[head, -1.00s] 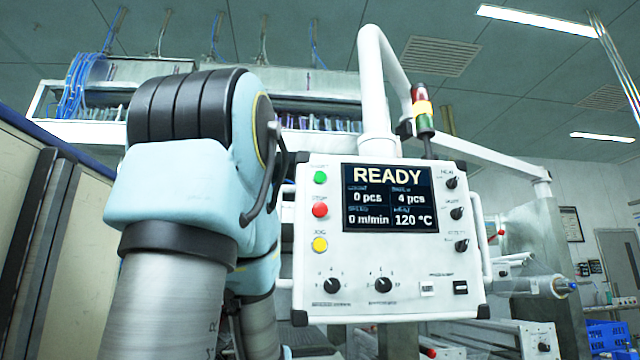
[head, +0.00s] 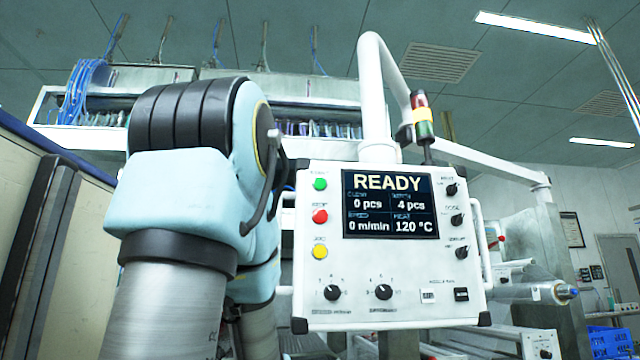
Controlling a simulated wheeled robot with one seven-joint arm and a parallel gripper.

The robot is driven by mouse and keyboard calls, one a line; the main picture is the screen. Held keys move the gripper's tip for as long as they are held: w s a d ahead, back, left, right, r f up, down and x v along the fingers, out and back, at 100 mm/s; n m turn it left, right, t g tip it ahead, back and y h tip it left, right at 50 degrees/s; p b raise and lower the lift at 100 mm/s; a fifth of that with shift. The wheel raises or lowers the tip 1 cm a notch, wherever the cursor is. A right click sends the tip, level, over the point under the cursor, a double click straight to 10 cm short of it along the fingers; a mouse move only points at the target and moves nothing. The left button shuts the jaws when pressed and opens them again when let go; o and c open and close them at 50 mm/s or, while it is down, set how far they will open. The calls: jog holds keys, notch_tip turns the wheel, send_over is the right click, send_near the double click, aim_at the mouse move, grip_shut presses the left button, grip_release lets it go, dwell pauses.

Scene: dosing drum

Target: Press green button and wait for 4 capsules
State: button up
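A white control panel (head: 400,270) hangs from a white bent tube in the middle of the head view. On its left side are a green button (head: 320,184), a red button (head: 320,216) and a yellow button (head: 320,252), one above the other. The dark screen (head: 388,202) reads READY, 0 pcs, 4 pcs, 0 m/min and 120 °C. No capsules show. My arm fills the left of the view beside the panel, and the green button is not covered by it. My gripper is not visible.
Black knobs sit at the panel's right edge and bottom. A signal light (head: 422,118) with red, yellow and green parts stands above it. Machinery with a metal roller (head: 535,292) and blue crates (head: 610,340) are at the right. A tall cabinet (head: 90,260) is at the left.

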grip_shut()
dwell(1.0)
